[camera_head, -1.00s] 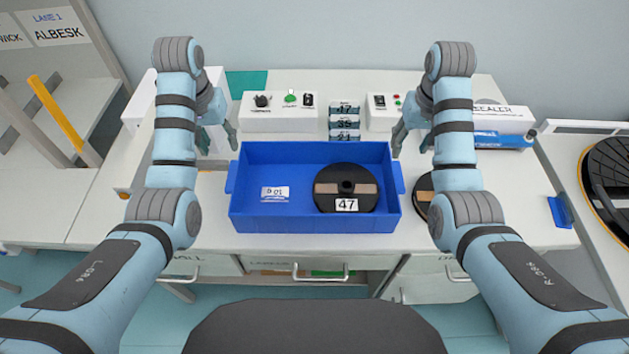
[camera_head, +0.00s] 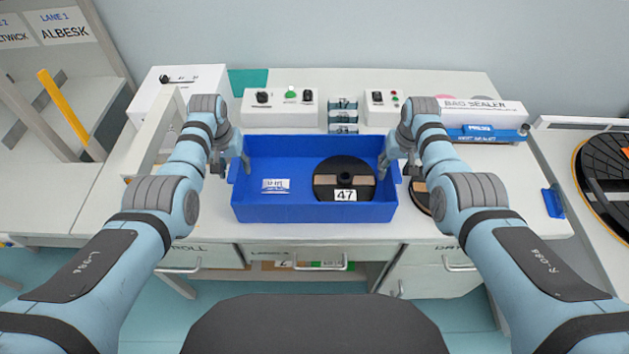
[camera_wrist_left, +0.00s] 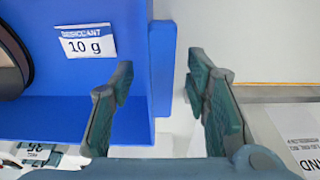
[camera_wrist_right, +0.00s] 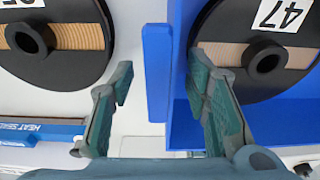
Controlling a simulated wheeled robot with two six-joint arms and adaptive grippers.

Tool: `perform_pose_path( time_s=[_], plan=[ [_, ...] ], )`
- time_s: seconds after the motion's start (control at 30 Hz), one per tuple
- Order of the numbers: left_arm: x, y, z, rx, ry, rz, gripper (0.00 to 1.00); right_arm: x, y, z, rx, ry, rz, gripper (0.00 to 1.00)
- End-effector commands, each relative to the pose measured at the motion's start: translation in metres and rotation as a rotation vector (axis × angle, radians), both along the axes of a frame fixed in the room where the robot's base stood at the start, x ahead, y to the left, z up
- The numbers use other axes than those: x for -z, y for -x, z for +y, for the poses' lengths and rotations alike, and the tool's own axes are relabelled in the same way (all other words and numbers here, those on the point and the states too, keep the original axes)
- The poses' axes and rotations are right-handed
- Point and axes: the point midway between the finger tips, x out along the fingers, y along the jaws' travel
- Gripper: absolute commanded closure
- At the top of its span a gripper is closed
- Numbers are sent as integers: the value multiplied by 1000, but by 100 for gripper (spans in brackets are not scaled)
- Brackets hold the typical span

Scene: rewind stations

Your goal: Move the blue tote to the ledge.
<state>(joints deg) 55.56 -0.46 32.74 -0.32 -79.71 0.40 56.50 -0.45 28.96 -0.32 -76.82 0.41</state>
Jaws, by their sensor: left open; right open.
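The blue tote (camera_head: 315,213) sits on the white bench in front of me. It holds a black reel (camera_head: 327,186) labelled 47 and a white desiccant packet (camera_head: 275,186). My left gripper (camera_head: 232,163) is open at the tote's left end; in the left wrist view the tote's side tab (camera_wrist_left: 162,70) lies between its fingers (camera_wrist_left: 160,95). My right gripper (camera_head: 393,166) is open at the right end; in the right wrist view the other tab (camera_wrist_right: 157,75) lies between its fingers (camera_wrist_right: 160,95). I cannot tell which surface is the ledge.
A bag sealer (camera_head: 480,115) is at the back right. Another reel (camera_head: 420,197) lies right of the tote. A white frame (camera_head: 150,140) stands left. Bench right of that reel is mostly clear.

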Motion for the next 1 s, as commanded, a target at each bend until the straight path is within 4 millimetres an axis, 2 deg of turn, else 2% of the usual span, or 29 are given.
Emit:
perform_pose_path(
  time_s=[0.33,0.6,0.63,1.0],
  plan=[
    [5,-1,0,0,0,-1,57,5,0,0,0,0,0,57],
    [5,0,0,0,0,0,98,5,0,0,0,0,0,98],
    [5,0,0,0,0,0,100,5,0,0,0,0,0,100],
    [4,-1,0,0,-1,-2,100,4,-1,0,0,1,-2,100]
  ],
)
